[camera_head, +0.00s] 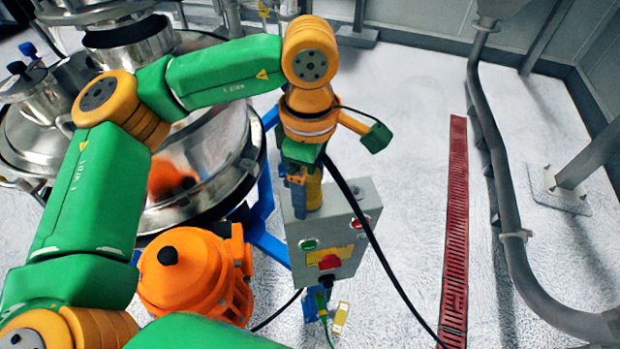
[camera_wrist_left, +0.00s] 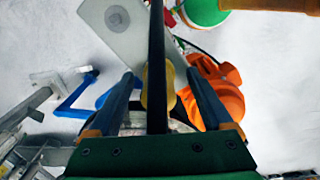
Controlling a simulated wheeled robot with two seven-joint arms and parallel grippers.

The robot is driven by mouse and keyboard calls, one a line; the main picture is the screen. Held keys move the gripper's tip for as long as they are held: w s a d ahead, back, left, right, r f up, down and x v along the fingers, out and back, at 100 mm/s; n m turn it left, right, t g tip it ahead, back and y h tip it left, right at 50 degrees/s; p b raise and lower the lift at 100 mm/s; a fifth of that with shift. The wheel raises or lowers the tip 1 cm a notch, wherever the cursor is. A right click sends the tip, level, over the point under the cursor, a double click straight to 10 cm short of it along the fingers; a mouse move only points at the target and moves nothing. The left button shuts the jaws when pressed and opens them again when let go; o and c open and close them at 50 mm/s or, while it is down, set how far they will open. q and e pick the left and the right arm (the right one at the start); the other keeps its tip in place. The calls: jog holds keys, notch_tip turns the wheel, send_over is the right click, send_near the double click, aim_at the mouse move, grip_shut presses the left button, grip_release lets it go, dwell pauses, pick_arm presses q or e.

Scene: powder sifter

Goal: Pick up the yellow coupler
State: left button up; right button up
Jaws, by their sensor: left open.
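The yellow coupler (camera_head: 315,188) shows partly in the head view, just behind my left gripper and over the top of the grey control box (camera_head: 352,200). The gripper hides part of it. In the left wrist view the yellow coupler (camera_wrist_left: 169,84) lies between the two fingers, with a gap visible on each side. A black cable (camera_wrist_left: 157,50) crosses in front of it. My left gripper (camera_head: 297,180) is open and points down; its fingers also show in the left wrist view (camera_wrist_left: 160,78). My right gripper is not in view.
The control box carries green and red buttons. An orange motor housing (camera_head: 185,270) stands left of it, below a large steel sifter (camera_head: 215,150) with a blue frame (camera_head: 262,215). A black cable hangs before the box. The floor is clear right, up to a red grate (camera_head: 456,230).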

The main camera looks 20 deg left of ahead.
pick_arm(q)
grip_shut()
